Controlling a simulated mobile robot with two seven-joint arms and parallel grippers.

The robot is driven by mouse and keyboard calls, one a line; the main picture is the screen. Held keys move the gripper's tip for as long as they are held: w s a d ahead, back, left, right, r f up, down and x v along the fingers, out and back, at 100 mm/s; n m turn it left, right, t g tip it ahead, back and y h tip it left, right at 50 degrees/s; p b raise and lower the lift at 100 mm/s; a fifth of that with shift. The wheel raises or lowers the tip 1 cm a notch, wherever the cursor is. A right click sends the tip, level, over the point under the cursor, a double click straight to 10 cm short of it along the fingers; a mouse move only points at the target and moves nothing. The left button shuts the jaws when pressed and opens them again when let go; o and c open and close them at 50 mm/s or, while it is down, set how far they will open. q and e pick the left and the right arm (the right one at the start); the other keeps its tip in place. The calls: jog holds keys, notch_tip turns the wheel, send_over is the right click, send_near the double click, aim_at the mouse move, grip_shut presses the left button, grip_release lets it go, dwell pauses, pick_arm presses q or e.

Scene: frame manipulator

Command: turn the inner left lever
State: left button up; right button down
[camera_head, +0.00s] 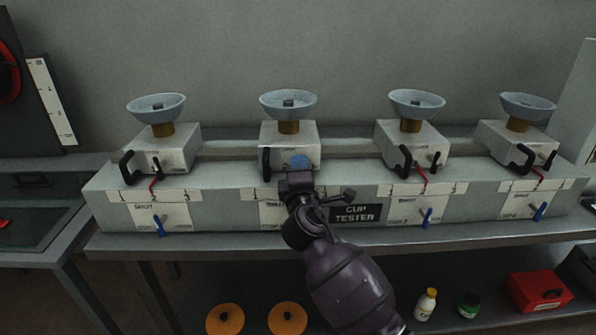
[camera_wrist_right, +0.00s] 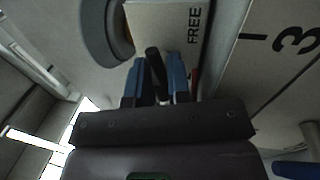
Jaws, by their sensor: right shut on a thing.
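The cup tester (camera_head: 357,213) is a long grey bench unit with several white boxes, each topped by a blue-grey cup. The inner left box (camera_head: 280,135) is second from the left. My right gripper (camera_head: 301,164) is at its front face and hides its small lever in the head view. In the right wrist view, the black lever (camera_wrist_right: 154,62) stands between the blue fingertips of my right gripper (camera_wrist_right: 157,78), which is shut on it. The word FREE is printed on the box beside it. My left gripper is out of view.
Blue levers (camera_head: 427,217) stick out of the lower front. Orange discs (camera_head: 287,318), bottles (camera_head: 426,303) and a red box (camera_head: 539,291) sit below the bench.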

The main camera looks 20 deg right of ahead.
jog(key=shift+m+b, duration=0.3)
jog(key=shift+m, duration=0.5)
jog(key=c, duration=1.1)
grip_release()
jog(key=v, duration=1)
jog(key=shift+s+a, duration=0.25)
jog(key=shift+s, duration=0.1)
